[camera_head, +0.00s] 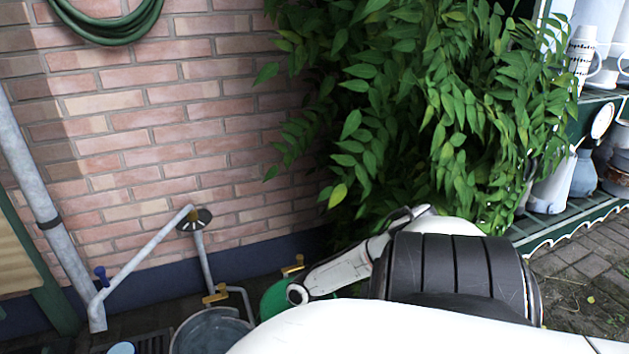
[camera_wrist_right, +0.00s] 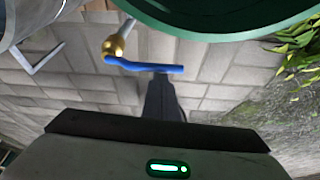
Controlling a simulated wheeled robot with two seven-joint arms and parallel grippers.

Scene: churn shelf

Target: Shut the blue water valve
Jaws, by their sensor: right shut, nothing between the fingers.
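In the right wrist view a blue lever (camera_wrist_right: 145,66) lies roughly level across the picture, joined at its left end to a brass valve body (camera_wrist_right: 113,45) on a thin grey pipe. My right gripper (camera_wrist_right: 160,77) is shut and empty. Its fingertips are at the lever's near side, right of the brass body; I cannot tell whether they touch. In the head view my right arm reaches in from the lower right, and its gripper and this lever are hidden. A small blue handle (camera_head: 102,275) shows on the grey pipework at the left. My left gripper is not in view.
A green tub (camera_wrist_right: 220,22) curves close above the lever; it also shows in the head view (camera_head: 272,300). A metal tub (camera_head: 208,333) stands beside it, with a brass fitting (camera_head: 216,293) above. Leafy plants (camera_head: 430,110) and a shelf of enamelware (camera_head: 560,232) are at the right.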

